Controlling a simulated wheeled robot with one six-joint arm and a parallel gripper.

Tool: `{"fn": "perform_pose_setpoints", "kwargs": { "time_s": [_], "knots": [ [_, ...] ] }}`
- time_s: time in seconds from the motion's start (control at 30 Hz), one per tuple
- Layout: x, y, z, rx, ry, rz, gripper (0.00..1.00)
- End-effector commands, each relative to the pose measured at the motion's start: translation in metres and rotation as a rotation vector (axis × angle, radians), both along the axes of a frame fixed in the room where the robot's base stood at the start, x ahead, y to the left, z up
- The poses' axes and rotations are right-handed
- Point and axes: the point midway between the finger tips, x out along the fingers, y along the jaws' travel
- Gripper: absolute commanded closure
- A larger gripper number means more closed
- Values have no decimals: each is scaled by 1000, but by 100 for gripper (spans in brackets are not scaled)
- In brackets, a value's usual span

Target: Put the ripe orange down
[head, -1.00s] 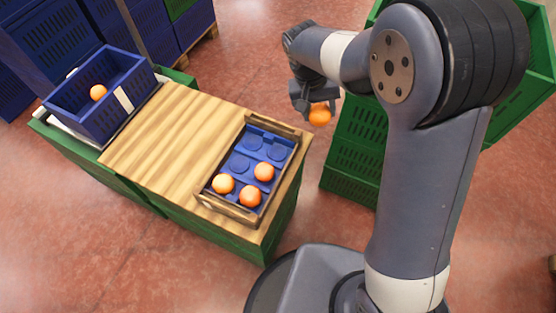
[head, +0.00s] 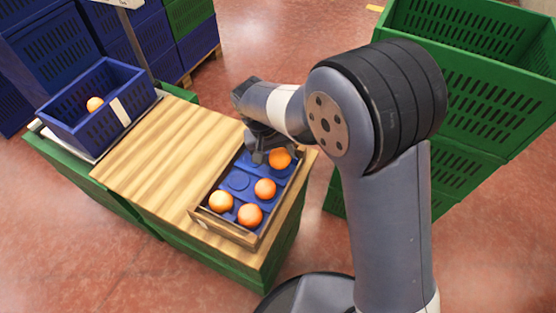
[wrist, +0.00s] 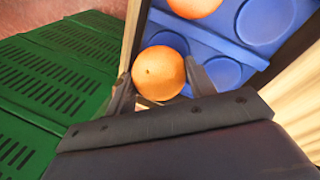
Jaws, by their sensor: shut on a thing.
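My gripper (head: 268,156) is shut on an orange (head: 280,159) at the far end of the wooden tray (head: 226,233). In the wrist view the held orange (wrist: 158,73) sits between the two fingers, by the tray's edge and partly over a round blue cup (wrist: 165,41). I cannot tell whether it touches the cup. Three other oranges lie in the tray's blue insert: one at the near left (head: 220,201), one at the near right (head: 249,215) and one in the middle right (head: 265,188). An empty cup (head: 239,181) shows at middle left.
A blue crate (head: 75,135) with one orange (head: 94,104) stands at the wooden table's (head: 150,155) far left. Large green crates (head: 470,85) stand at the right, close beyond the tray. The table's middle is clear.

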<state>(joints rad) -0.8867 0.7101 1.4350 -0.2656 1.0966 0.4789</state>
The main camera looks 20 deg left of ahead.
Motion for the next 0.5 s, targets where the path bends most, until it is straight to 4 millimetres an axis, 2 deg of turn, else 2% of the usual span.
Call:
{"fn": "perform_pose_setpoints", "kwargs": {
  "time_s": [0.03,0.17,0.5],
  "knots": [
    [0,-1,-11,-4,3,0,73],
    [0,0,-26,-2,1,0,73],
    [0,0,-30,-1,1,1,73]
  ]
}}
